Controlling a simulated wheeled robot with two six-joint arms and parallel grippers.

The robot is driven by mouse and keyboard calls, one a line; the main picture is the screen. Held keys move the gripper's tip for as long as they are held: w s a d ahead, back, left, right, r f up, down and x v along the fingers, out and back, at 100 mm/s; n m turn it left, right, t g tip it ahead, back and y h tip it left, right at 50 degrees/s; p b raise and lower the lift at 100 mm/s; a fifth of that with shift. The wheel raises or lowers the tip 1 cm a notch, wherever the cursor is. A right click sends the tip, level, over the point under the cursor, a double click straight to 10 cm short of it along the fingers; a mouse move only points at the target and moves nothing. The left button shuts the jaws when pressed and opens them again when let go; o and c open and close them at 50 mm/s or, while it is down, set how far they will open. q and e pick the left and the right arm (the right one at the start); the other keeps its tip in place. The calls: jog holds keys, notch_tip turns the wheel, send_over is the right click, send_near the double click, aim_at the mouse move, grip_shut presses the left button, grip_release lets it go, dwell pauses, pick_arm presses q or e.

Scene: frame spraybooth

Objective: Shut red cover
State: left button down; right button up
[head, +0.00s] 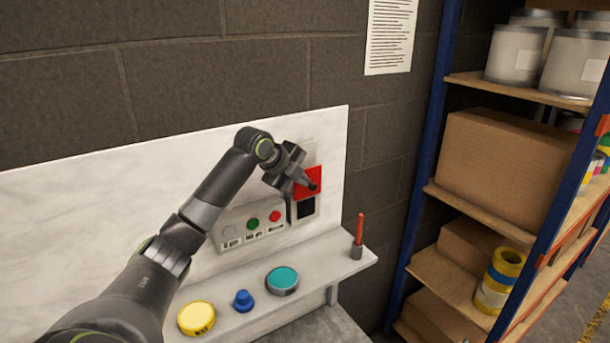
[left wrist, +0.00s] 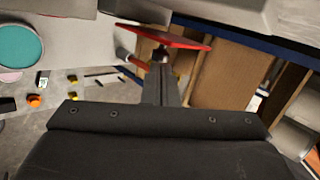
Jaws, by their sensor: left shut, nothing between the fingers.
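The red cover (head: 313,176) is on the white wall panel, raised above a small black square (head: 306,208) in a grey frame. In the left wrist view the red cover (left wrist: 165,36) shows nearly edge-on, as a thin plate just beyond my fingers. My left gripper (head: 313,186) is shut and empty, with its fingertips in front of the cover's lower part and hiding some of it. The shut fingers also show in the left wrist view (left wrist: 161,62), close to the cover; I cannot tell whether they touch it. My right gripper is not in view.
A button box (head: 250,228) with grey, green and red buttons is just left of the cover. The ledge below bears a yellow lid (head: 196,318), a blue knob (head: 243,300), a teal lid (head: 282,280) and a red-handled tool (head: 359,230). A blue-framed shelf (head: 424,150) stands right.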

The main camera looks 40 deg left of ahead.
pick_arm(q)
jog(key=shift+x, duration=1)
jog(key=shift+a, duration=0.1)
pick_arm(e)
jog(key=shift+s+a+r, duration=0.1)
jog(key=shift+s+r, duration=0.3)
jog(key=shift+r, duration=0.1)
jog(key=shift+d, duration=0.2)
